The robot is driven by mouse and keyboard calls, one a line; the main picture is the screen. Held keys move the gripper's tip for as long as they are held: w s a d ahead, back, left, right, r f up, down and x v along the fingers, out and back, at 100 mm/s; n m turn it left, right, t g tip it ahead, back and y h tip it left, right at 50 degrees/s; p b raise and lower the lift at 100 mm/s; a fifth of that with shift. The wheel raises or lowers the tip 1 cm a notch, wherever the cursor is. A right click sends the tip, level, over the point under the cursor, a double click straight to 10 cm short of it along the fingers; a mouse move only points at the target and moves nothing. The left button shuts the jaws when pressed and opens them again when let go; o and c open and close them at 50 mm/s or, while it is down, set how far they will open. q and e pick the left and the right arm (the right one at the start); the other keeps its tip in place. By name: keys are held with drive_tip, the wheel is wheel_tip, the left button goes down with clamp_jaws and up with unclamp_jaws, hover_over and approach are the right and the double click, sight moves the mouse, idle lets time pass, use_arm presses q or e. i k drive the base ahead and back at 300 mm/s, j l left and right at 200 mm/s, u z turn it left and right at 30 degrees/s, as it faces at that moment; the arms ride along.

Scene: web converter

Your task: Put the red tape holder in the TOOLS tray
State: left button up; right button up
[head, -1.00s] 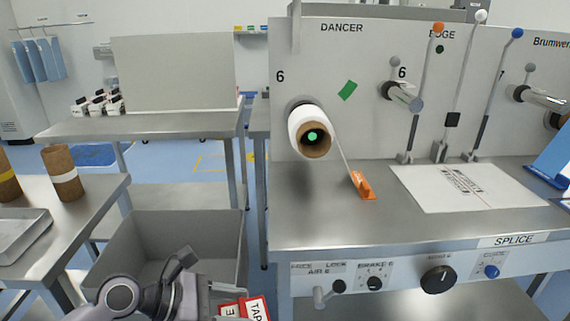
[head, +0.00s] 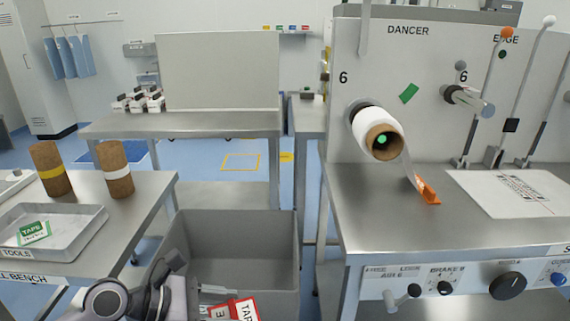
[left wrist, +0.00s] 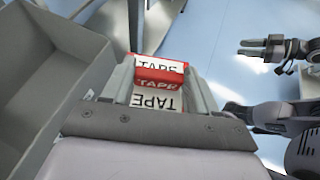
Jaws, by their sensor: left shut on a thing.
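The red tape holder (head: 240,308), with white TAPE labels, is at the bottom of the head view. It also shows in the left wrist view (left wrist: 160,86), between the fingers. My left gripper (head: 215,300) is shut on it, in front of the grey bin; the head view's lower edge cuts the holder off. The TOOLS tray (head: 84,238) is a shallow metal tray on the bench at the left, with a green tape holder (head: 33,233) lying in it. My right gripper (left wrist: 255,47) shows small at the upper right of the left wrist view, away from the holder.
A grey open bin (head: 240,222) stands between the left bench (head: 150,190) and the machine table (head: 380,225). Two cardboard cores (head: 115,170) stand behind the tray. A white roll (head: 366,124) and an orange piece (head: 428,190) are at the machine.

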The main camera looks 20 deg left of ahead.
sight(66, 235)
drive_tip(key=j+u, duration=0.15)
drive_tip(key=j, duration=0.5)
drive_tip(key=j+u, duration=0.15)
drive_tip(key=j, duration=0.55)
drive_tip(key=i+j+u, duration=0.15)
drive_tip(key=j, duration=0.5)
